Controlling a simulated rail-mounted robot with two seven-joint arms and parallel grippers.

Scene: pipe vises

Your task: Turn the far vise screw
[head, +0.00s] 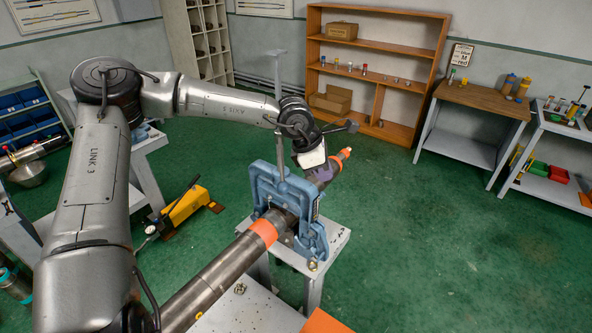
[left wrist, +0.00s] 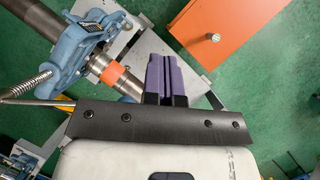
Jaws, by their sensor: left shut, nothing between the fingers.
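A blue pipe vise (head: 318,236) stands on a grey stand and is clamped around a dark steel pipe (head: 212,278). Its upright screw (head: 279,110) rises above the frame, with a crossbar at the top. In the left wrist view the vise (left wrist: 70,52) is at upper left, with its threaded screw (left wrist: 30,84) slanting toward the left edge. My left gripper (head: 324,174) is just behind and right of the vise, pointing down near the pipe. Its purple fingers (left wrist: 166,78) are shut and empty, apart from the screw. My right gripper is out of view.
An orange block (head: 325,322) lies at the bottom edge. A yellow hand pump (head: 188,208) sits on the floor at left. Shelves (head: 370,75) and a wooden-topped table (head: 483,100) stand at the back. The green floor at right is clear.

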